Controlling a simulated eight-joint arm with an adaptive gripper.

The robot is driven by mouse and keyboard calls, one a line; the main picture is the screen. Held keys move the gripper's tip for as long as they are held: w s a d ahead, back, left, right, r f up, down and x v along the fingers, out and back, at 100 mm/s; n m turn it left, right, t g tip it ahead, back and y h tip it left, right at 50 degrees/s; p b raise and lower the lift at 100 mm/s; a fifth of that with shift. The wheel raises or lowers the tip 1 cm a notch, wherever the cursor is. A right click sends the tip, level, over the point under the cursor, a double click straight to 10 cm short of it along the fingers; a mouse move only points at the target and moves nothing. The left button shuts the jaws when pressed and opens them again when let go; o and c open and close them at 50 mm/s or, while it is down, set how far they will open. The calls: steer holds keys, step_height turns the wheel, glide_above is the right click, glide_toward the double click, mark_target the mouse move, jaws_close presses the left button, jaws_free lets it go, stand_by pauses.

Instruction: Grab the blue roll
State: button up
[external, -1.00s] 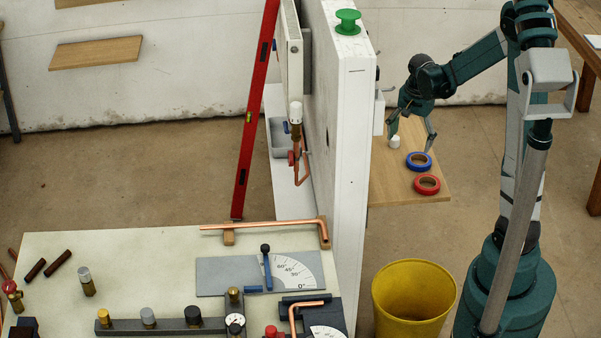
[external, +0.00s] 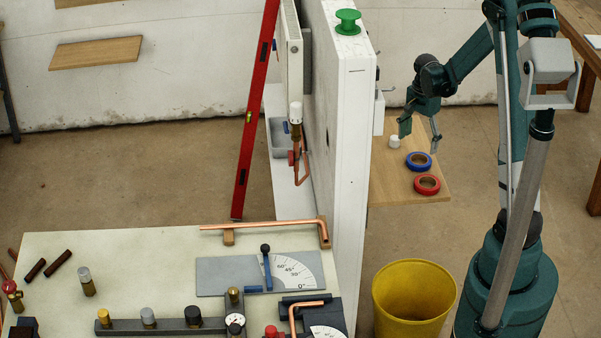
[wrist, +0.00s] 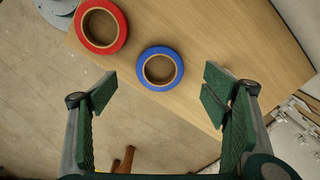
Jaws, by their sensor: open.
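The blue roll (external: 418,168) lies flat on a wooden shelf (external: 382,190) beyond the white partition. In the wrist view the blue roll (wrist: 160,51) shows its ring shape and open centre, ahead of my fingers and between their lines. My gripper (external: 420,137) is open and empty, above the shelf and slightly behind the blue roll in the external view. In the wrist view both green finger pads of my gripper (wrist: 158,95) are wide apart, with nothing between them. The roll is apart from both fingers.
A red roll (external: 427,184) lies close beside the blue one, at upper left in the wrist view (wrist: 83,40). A small white object (external: 394,142) stands on the shelf behind. The white partition (external: 350,150) rises along the shelf's left side. A yellow bucket (external: 413,295) stands below.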

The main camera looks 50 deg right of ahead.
mark_target(418, 157)
steer(key=shift+f, duration=0.15)
steer(key=shift+f, duration=1.15)
steer(key=shift+d+f+b, duration=0.15)
steer(key=shift+f+b, duration=0.55)
steer(key=shift+f, duration=1.9)
steer(key=shift+c, duration=0.3)
steer(key=c, duration=0.9)
